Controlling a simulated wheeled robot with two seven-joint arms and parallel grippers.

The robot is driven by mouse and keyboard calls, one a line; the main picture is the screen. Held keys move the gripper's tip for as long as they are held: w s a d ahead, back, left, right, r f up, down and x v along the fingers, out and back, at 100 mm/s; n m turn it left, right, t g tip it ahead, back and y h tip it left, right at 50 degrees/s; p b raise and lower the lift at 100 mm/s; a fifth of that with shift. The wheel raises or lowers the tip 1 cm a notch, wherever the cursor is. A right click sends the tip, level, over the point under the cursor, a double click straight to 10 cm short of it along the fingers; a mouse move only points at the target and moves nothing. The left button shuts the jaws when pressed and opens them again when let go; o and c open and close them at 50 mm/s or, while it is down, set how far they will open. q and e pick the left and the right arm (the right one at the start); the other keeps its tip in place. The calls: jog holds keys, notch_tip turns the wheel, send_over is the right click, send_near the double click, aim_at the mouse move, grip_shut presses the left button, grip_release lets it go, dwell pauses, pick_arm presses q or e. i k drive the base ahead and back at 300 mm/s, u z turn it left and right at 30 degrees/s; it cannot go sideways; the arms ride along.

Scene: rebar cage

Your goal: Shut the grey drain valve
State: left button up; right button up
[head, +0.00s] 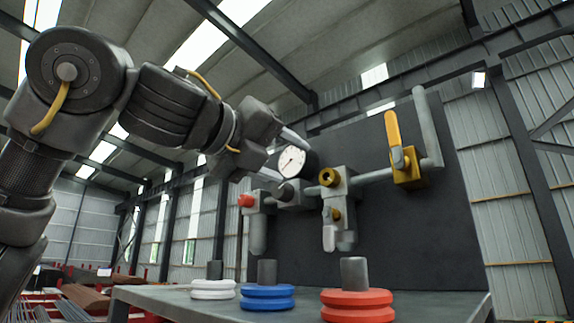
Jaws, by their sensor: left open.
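A pipe assembly is mounted on a dark upright panel (400,225). A grey fitting with a brass port (328,177) sits at its middle, and a pale grey part (330,237) hangs below it; I cannot tell for certain that this is the drain valve. A second grey hanging part (257,233) is below a red cap (245,200). A yellow valve (408,172) has its yellow lever pointing up. My left gripper (285,155) is open beside the round pressure gauge (292,162), above and left of the grey fittings. It appears empty. My right gripper is not in view.
Below the panel, a grey table (180,301) carries stacks of white (212,290), blue (267,297) and red (357,305) rings, each on a grey post. A grey pipe (428,125) rises at the right. Space between the hanging parts and rings looks free.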

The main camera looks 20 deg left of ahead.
aim_at(328, 231)
jog(key=k, duration=1.5)
